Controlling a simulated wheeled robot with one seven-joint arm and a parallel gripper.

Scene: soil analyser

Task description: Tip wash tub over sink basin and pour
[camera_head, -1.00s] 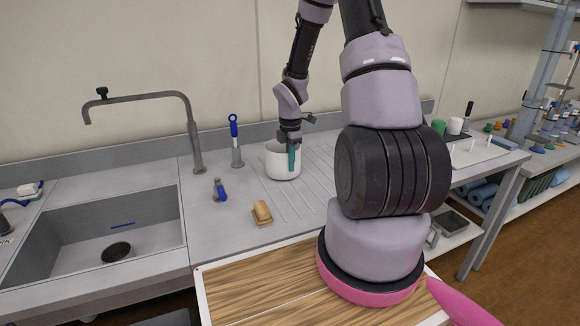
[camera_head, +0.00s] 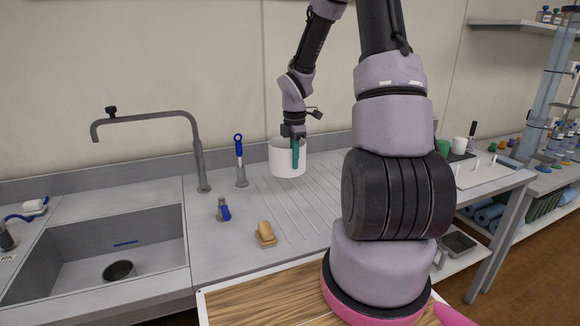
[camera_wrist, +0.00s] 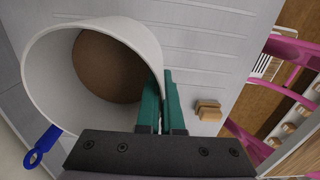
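The wash tub is a white round tub (camera_head: 284,160), upright and held a little above the ribbed drainboard (camera_head: 305,205). In the wrist view the tub (camera_wrist: 40,75) shows brown contents (camera_wrist: 108,68) inside. My gripper (camera_head: 296,152) has green fingers, shut on the tub's near right wall, one inside and one outside; the wrist view shows the wall between the fingers (camera_wrist: 163,100). The sink basin (camera_head: 80,250) is at the left, empty except for a dark round drain and a small blue strip. The tub is to the right of the basin.
A grey tap (camera_head: 200,160) stands behind the basin's right side, its spout reaching left. A blue-handled brush (camera_head: 239,160) stands left of the tub. A small blue-and-grey item (camera_head: 223,210) and a wooden brush (camera_head: 265,234) lie on the counter between.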

